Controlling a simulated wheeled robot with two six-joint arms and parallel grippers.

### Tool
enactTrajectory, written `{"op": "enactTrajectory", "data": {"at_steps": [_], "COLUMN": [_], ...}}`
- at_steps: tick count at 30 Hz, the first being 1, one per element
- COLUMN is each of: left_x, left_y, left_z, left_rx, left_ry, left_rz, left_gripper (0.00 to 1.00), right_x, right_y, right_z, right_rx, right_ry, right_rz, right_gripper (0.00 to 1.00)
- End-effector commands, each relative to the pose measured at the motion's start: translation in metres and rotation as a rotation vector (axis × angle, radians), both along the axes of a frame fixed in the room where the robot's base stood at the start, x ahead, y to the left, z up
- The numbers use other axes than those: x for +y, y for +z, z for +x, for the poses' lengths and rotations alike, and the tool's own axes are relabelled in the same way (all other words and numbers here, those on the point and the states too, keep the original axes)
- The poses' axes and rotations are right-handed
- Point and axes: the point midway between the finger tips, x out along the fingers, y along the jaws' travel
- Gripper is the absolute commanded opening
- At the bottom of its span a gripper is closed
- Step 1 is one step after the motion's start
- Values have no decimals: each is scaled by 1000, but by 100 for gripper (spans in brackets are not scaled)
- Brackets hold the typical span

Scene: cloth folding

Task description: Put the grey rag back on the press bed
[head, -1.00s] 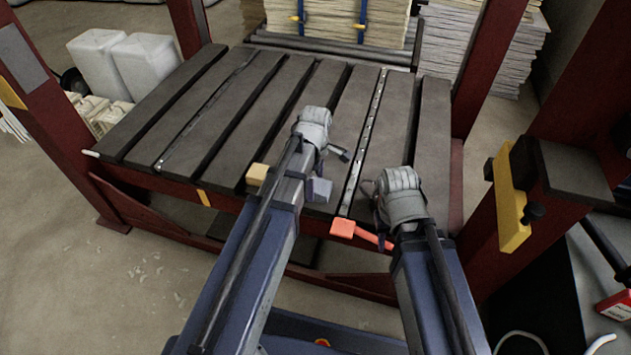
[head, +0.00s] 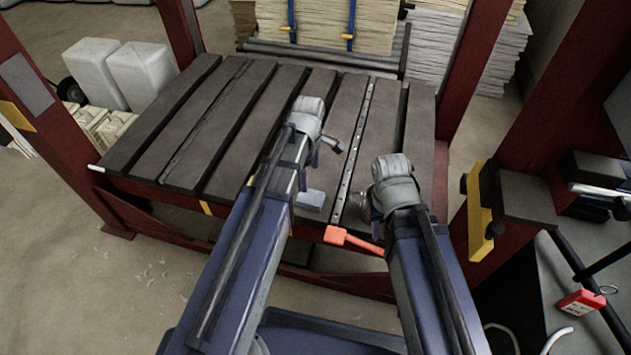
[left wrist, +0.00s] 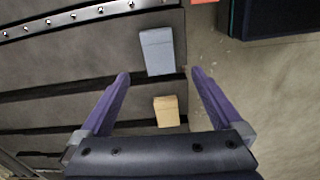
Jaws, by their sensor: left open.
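The press bed (head: 236,115) is a dark slatted table in the head view. A small grey-blue block-like piece (head: 310,200) lies at its front edge; it also shows in the left wrist view (left wrist: 157,50). I cannot tell whether it is the grey rag, and no other grey cloth shows. My left gripper (head: 309,168) is over the front of the bed. In the left wrist view its purple fingers (left wrist: 164,78) are apart and empty, with the grey-blue piece ahead of them. My right gripper (head: 368,206) is mostly hidden behind its wrist.
A tan block (left wrist: 167,110) lies near the bed's edge, between my left fingers in the left wrist view. An orange-red handled piece (head: 350,240) is at the front edge. Red posts (head: 466,75) flank the bed. A red-and-white box (head: 582,302) is at right. Most slats are clear.

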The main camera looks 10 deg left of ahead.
Motion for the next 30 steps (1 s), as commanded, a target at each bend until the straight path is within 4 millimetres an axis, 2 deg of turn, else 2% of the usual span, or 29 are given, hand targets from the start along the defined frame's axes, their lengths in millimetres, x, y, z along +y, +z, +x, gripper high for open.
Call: {"op": "enactTrajectory", "data": {"at_steps": [5,9,15,18,23,30], "left_x": [-33,-62,-88,-95,-100,-101], "left_y": [0,0,1,1,1,1], "left_z": [-37,-74,-117,-130,-140,-140], "left_rx": [17,44,85,104,119,121], "left_ry": [-413,-887,-1457,-1644,-1797,-1820], "left_rz": [20,38,53,55,55,54], "left_gripper": [100,100,100,100,100,100], "right_x": [0,0,0,0,0,0], "right_y": [0,0,0,0,0,0], "right_z": [0,0,0,0,0,0], "right_rx": [0,0,0,0,0,0], "right_ry": [0,0,0,0,0,0], "right_rz": [0,0,0,0,0,0], "right_gripper": [37,37,37,37,37,37]}}
